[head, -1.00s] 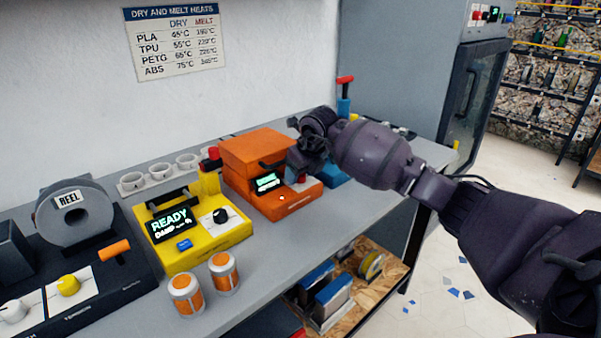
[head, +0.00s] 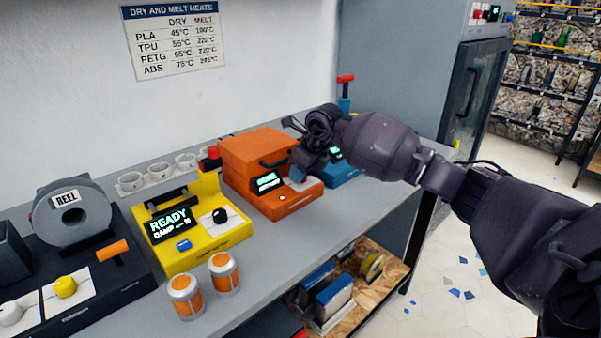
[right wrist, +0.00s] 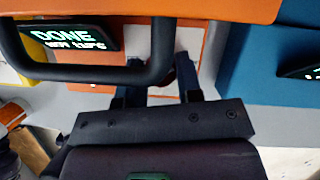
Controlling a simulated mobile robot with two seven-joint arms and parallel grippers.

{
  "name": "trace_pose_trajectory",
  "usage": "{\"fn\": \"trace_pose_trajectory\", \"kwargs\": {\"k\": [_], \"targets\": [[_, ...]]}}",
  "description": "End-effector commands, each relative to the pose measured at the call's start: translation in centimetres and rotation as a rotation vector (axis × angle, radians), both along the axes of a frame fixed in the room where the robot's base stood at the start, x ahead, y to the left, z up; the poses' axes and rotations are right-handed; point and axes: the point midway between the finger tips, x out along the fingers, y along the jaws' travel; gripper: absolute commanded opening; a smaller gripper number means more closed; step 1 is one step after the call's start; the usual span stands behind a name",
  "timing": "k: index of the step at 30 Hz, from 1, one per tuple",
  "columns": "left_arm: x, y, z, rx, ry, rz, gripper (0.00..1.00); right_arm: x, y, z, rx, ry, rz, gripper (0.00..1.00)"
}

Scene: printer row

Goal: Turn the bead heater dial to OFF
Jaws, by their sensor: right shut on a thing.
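The orange machine (head: 262,160) stands on the bench, with a black handle and a lit display (head: 267,182) on its front. In the right wrist view the display (right wrist: 66,38) reads DONE on its top line. My right gripper (head: 297,174) is at the right part of this machine's front. In the right wrist view its two dark fingers (right wrist: 160,76) reach past the black handle (right wrist: 98,78) to the white dial panel. They are shut on the dial there, which is mostly hidden, so its pointer and markings cannot be read. My left gripper is not in view.
A yellow machine (head: 232,238) with a black dial and READY display stands to the left. A blue machine (head: 345,176) is close on the right, partly behind my arm. Two orange-white cans (head: 224,272) stand near the front edge. Bare bench lies before the orange machine.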

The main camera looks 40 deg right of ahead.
Motion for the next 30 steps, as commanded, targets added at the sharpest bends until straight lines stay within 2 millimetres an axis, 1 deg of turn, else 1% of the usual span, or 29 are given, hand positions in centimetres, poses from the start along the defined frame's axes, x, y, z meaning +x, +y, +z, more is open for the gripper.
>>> {"fn": "trace_pose_trajectory", "kwargs": {"k": [1,9,18,24,30], "targets": [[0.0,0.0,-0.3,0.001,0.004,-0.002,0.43,0.0,-0.2,-0.3,-0.003,0.005,0.040,0.09],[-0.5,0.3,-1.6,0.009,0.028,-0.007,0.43,0.1,-0.2,-0.5,-0.003,0.005,0.292,0.09],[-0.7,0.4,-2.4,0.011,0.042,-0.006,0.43,0.1,-0.2,-0.5,-0.001,0.005,0.520,0.09],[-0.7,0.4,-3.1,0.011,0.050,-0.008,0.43,0.1,-0.2,-0.3,0.000,0.004,0.616,0.09],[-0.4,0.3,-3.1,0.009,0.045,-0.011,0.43,0.1,-0.2,-0.2,0.000,0.003,0.666,0.09]]}}
